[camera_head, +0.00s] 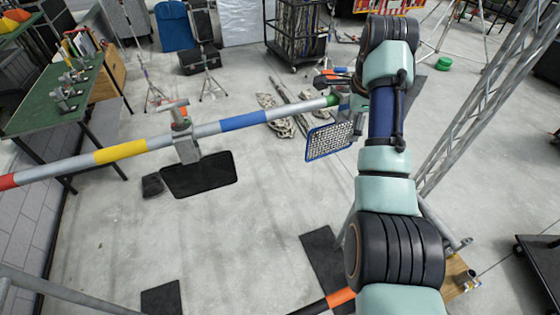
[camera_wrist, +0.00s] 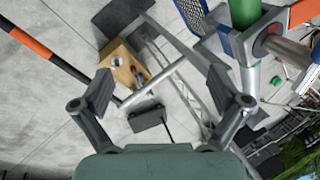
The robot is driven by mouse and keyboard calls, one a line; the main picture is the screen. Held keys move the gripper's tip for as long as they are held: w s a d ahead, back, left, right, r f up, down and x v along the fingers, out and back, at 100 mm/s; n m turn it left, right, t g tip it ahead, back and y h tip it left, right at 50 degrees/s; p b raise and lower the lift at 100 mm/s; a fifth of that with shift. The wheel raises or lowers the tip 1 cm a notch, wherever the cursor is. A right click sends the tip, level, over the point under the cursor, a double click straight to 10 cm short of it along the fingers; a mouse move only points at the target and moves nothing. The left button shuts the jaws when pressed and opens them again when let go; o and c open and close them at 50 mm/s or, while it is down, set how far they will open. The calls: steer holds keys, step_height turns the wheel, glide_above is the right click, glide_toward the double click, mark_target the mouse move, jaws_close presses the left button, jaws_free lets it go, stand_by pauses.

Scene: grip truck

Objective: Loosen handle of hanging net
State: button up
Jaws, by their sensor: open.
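The hanging net (camera_head: 330,141) is a light mesh panel in a blue frame, below a horizontal pole with coloured bands (camera_head: 243,122). It hangs near the pole's green band, left of my arm. In the wrist view, part of the blue frame (camera_wrist: 224,38) shows at upper right, beside a grey clamp (camera_wrist: 212,47) and a green-banded tube (camera_wrist: 245,14). The clamp's handle cannot be clearly made out. My gripper (camera_wrist: 165,93) is open, with nothing between its fingers. The clamp is beyond its right finger. In the head view my arm partly hides this area.
Another clamp (camera_head: 183,140) on the pole carries a black panel (camera_head: 200,175). A lattice truss (camera_head: 480,100) stands right of my arm. A green table (camera_head: 50,100) with clamps stands at left. A wooden box (camera_wrist: 122,68) is below my gripper.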

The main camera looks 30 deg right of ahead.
steer(key=w+a+f+n+t, duration=0.1)
steer(key=a+f+n+t, duration=0.1)
steer(key=a+f+n, duration=0.3)
steer(key=w+a+f+n+t, duration=0.2)
steer(key=a+f+n, duration=0.3)
steer(key=a, duration=0.8)
steer(key=shift+w+n, duration=0.25)
steer(key=shift+n, duration=0.45)
steer(key=shift+a, duration=0.1)
steer(key=s+a+n+t+y, duration=0.2)
steer(key=s+a+n+t, duration=0.3)
steer(key=s+a+n, duration=0.8)
steer(key=s+a, duration=0.4)
steer(key=a, duration=0.3)
steer(key=shift+a+n+t, duration=0.25)
steer(key=shift+n+t, duration=0.05)
steer(key=shift+n, duration=0.1)
steer(key=shift+s, duration=0.1)
